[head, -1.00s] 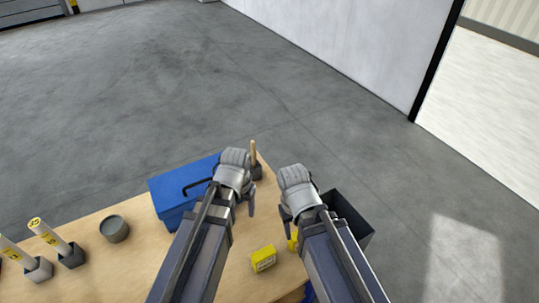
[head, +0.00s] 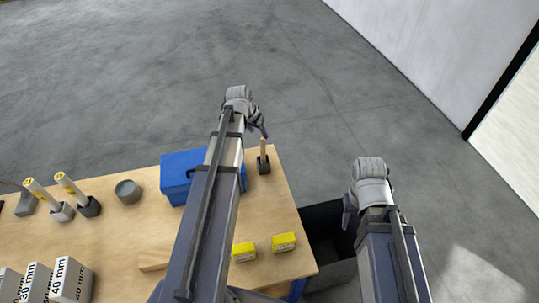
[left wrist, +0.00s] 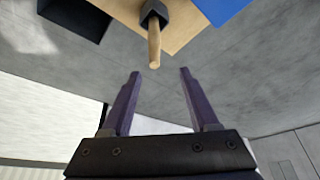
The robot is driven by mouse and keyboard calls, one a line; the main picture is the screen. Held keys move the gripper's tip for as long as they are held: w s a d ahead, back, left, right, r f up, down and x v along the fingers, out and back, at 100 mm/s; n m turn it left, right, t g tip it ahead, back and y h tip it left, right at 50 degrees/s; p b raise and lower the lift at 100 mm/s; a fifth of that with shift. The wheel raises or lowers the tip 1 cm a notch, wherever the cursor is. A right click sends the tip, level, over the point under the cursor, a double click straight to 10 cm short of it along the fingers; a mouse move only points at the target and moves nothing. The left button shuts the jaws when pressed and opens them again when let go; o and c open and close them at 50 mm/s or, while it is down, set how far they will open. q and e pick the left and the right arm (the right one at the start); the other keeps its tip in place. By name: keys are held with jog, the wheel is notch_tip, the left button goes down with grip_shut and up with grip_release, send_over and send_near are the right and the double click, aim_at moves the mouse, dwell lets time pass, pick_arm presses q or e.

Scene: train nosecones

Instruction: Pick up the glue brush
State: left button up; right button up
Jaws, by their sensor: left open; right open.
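The glue brush (head: 263,148) stands upright in a small dark holder (head: 264,166) near the table's far right corner, its wooden handle up. In the left wrist view the handle (left wrist: 154,45) points toward the gap between my fingers, beyond the fingertips. My left gripper (head: 259,132) is open and empty, just above and beside the handle top. It also shows in the left wrist view (left wrist: 158,72). My right gripper (head: 350,218) is away from the brush, above the dark bin at the right of the table; its fingers are partly hidden by its wrist.
A blue toolbox (head: 178,175) stands left of the brush, partly behind my left arm. Two yellow boxes (head: 284,242) lie near the right edge. A round grey tin (head: 128,191) and holders with white tubes are further left. A dark bin (head: 325,222) stands beside the table.

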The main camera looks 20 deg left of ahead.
aim_at(262, 140)
pick_arm(q)
jog(key=b+x, duration=0.5)
jog(key=s+b+x, duration=0.1)
jog(key=b+x, duration=0.1)
jog(key=x, duration=0.1)
jog(key=shift+s+d+f, duration=0.1)
jog(key=shift+d+f, duration=0.05)
jog(key=shift+d, duration=0.15)
grip_shut()
dwell(0.5)
